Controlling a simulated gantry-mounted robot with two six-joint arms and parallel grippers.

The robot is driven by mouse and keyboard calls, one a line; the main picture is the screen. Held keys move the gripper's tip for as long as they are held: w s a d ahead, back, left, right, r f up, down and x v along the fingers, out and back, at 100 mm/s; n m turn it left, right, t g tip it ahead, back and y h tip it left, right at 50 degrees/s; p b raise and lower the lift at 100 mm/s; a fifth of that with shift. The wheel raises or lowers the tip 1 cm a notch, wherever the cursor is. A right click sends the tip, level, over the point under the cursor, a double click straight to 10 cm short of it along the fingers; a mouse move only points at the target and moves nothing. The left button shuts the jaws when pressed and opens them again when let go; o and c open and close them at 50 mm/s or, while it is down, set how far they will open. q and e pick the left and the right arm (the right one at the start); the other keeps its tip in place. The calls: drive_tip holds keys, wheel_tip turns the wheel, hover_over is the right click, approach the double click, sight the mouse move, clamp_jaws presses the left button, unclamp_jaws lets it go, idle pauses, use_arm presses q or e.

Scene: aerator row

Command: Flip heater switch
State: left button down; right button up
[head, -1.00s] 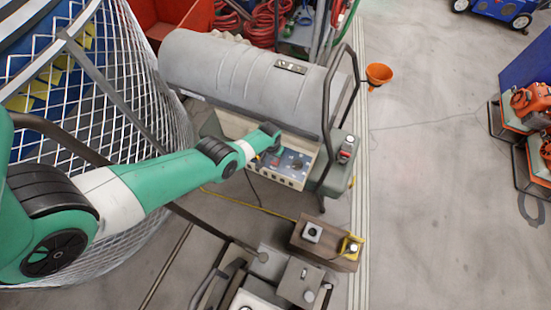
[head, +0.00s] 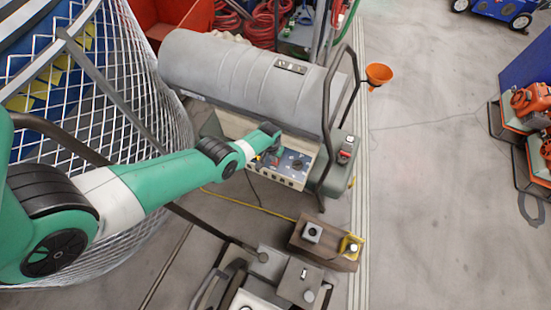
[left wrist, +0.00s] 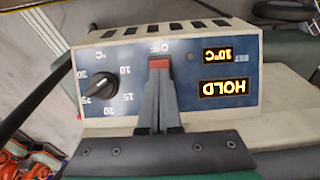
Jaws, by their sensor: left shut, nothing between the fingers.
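The heater (head: 255,80) is a large grey cylinder on a wheeled frame in the head view. Its control panel (head: 285,160) is at the near side. In the left wrist view the panel (left wrist: 205,110) appears upside down, with a red switch (left wrist: 159,63) near the "OFF" mark, a black dial (left wrist: 102,88) and lit displays reading "HOLD" (left wrist: 224,88) and "10°C" (left wrist: 222,54). My left gripper (left wrist: 159,76) is shut and empty, its fingertips at the red switch and overlapping its edge; contact is not certain. The left gripper (head: 270,155) also shows at the panel in the head view.
A wire-mesh cage (head: 120,90) stands left of the heater. A brown box (head: 325,243) with a yellow fitting sits in front, and a yellow cable (head: 240,204) runs along the floor. An orange funnel (head: 379,72) is behind right.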

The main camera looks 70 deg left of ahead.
use_arm(q)
drive_tip(key=shift+f+b, duration=0.8)
drive_tip(key=shift+r, duration=0.1)
wheel_tip(320, 180, up, 7)
drive_tip(key=p, duration=0.7)
idle(0.4)
